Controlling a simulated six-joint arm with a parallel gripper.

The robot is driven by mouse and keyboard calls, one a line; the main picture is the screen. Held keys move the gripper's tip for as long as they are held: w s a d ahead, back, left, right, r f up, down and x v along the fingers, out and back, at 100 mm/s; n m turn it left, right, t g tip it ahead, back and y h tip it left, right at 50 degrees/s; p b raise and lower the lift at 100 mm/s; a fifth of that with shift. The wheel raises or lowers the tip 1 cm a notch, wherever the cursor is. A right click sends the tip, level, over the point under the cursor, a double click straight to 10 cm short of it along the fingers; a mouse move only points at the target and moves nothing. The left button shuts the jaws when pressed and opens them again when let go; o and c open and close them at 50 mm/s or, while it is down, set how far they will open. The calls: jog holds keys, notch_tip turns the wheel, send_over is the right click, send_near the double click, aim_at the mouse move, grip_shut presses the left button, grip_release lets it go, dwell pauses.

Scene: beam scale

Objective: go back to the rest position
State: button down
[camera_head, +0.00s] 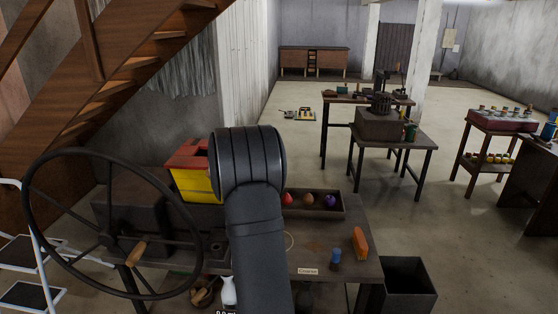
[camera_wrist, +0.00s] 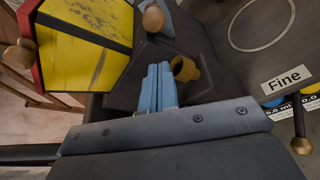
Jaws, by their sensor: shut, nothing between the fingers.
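My gripper (camera_wrist: 160,70) shows in the wrist view as two blue fingers pressed together, with nothing between them. It points toward a dark surface next to a brass-coloured ring-shaped part (camera_wrist: 186,68); I cannot tell whether they touch. A yellow box with a red edge (camera_wrist: 75,50) lies to the left of the fingers, and a round wooden knob (camera_wrist: 153,17) is beyond them. In the head view my black arm reaches over the dark table (camera_head: 345,225) and hides the gripper. The yellow and red box (camera_head: 195,184) stands just left of my arm.
A large handwheel (camera_head: 28,205) stands at the left. Right of my arm, a tray (camera_head: 338,213) holds red, brown and purple balls. A blue piece (camera_head: 335,257) and an orange block (camera_head: 360,243) stand on the table. A dark bin (camera_head: 408,297) is on the floor, right.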

jog(key=w+d+f, duration=0.1)
jog(key=w, duration=0.5)
jog(key=shift+w+f, duration=0.35)
jog(key=shift+w, duration=0.05)
jog(key=s+a+r, duration=0.1)
jog(key=s, duration=0.5)
jog(key=shift+s+r, duration=0.35)
jog(key=shift+s, duration=0.05)
jog(key=w+d+f, duration=0.1)
jog(key=w, duration=0.5)
jog(key=shift+w+f, duration=0.35)
jog(key=shift+w, duration=0.05)
dwell(1.2)
